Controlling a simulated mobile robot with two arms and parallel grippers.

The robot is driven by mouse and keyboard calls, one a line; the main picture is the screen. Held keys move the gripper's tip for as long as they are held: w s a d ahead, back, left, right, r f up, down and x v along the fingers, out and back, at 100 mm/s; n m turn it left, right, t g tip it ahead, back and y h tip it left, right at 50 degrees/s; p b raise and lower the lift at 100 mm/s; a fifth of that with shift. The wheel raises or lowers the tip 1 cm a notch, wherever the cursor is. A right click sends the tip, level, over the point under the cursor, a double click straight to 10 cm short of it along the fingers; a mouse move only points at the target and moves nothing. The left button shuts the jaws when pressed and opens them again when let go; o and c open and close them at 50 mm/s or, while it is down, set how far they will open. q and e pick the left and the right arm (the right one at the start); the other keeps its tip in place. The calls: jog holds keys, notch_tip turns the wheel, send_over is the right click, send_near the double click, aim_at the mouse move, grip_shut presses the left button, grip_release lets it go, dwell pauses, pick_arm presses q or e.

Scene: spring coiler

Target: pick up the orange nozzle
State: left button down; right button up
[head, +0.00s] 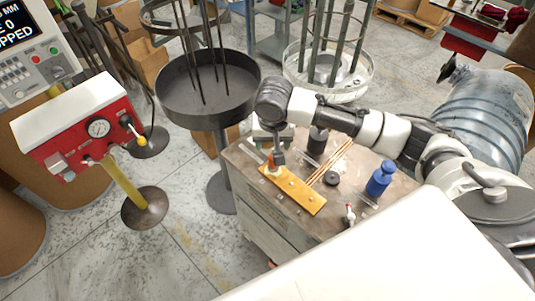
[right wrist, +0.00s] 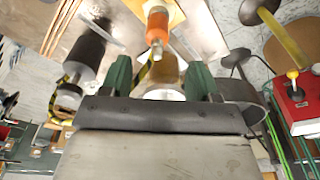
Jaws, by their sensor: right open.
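The orange nozzle (head: 271,169) stands near the left end of a yellow board (head: 301,193) on the bench, partly hidden by my right gripper (head: 278,157). In the right wrist view the orange nozzle (right wrist: 157,32) shows at the top middle, with a pale upper part. My right gripper (right wrist: 159,80) has its two green fingertips spread wide apart. The nozzle lies beyond the fingertips, roughly in line with the gap between them, and the fingers are not closed on it. My left gripper is not in view.
A round black tray stand (head: 180,108) is left of the bench. A red gauge box (head: 85,130) is farther left.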

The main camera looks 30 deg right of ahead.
jog(key=f, duration=0.3)
jog(key=shift+s+d+f, duration=0.1)
jog(key=shift+s+f, duration=0.1)
jog(key=shift+s, duration=0.15)
jog(key=shift+w+f, duration=0.15)
jog(key=shift+f, duration=0.15)
jog(key=f, duration=0.4)
jog(key=shift+w+d+f+p, duration=0.15)
jog(key=shift+w+d+p, duration=0.05)
jog(key=shift+p, duration=0.2)
jog(key=shift+w+f, duration=0.1)
jog(key=shift+f, duration=0.35)
jog(key=c, duration=0.5)
grip_shut()
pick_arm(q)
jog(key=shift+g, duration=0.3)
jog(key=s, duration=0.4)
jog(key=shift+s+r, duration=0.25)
